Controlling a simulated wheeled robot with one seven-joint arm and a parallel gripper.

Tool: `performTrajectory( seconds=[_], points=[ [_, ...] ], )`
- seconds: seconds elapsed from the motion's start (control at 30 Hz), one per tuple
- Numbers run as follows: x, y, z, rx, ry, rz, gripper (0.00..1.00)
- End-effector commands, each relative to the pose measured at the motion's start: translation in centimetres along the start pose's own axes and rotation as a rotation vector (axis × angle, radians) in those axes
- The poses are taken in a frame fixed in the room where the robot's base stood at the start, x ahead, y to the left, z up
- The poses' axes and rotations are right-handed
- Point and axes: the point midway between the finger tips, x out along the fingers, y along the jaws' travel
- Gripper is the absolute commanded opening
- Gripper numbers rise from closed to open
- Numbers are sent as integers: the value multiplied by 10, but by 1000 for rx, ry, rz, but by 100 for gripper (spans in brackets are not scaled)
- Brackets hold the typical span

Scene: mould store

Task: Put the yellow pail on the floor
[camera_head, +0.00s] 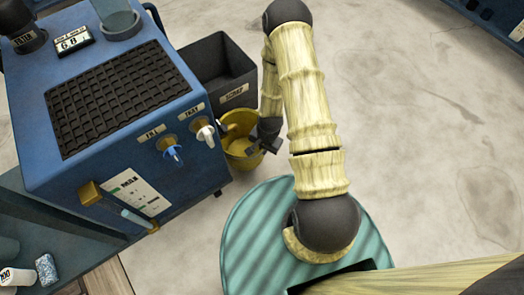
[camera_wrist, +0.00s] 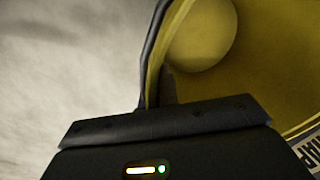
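The yellow pail (camera_head: 238,152) is beside the blue machine, near its taps, in the head view. My gripper (camera_head: 265,143) is at the pail's right rim. In the wrist view the open pail (camera_wrist: 262,55) fills the upper right, with its round bottom seen inside. The pail's wall runs between the dark fingers (camera_wrist: 156,85), one outside and one inside, with no clear gap. My gripper looks shut on the rim. The pail's underside is hidden, so I cannot tell what bears it.
The blue machine (camera_head: 100,110) has a black grid top and two taps (camera_head: 205,133) close to the pail. A dark grey bin (camera_head: 220,70) stands behind the pail. The pale concrete floor (camera_head: 430,130) is clear to the right. A small labelled container (camera_head: 18,277) is at lower left.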

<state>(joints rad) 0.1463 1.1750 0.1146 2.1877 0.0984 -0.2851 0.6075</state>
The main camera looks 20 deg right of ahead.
Motion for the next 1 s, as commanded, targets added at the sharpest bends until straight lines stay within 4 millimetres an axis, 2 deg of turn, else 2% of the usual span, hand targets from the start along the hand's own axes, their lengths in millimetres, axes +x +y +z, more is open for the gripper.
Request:
performTrajectory(
  seconds=[0.1,0.2,0.33,0.8,0.93,1.0],
  points=[
    [5,-13,-7,-2,5,-4,0],
    [22,-8,-5,0,0,-1,0],
    [35,-7,-5,0,2,-2,0],
    [39,-6,-5,0,2,-2,0],
    [38,-6,-5,0,1,-2,24],
    [38,-6,-5,0,1,-2,24]
  ],
)
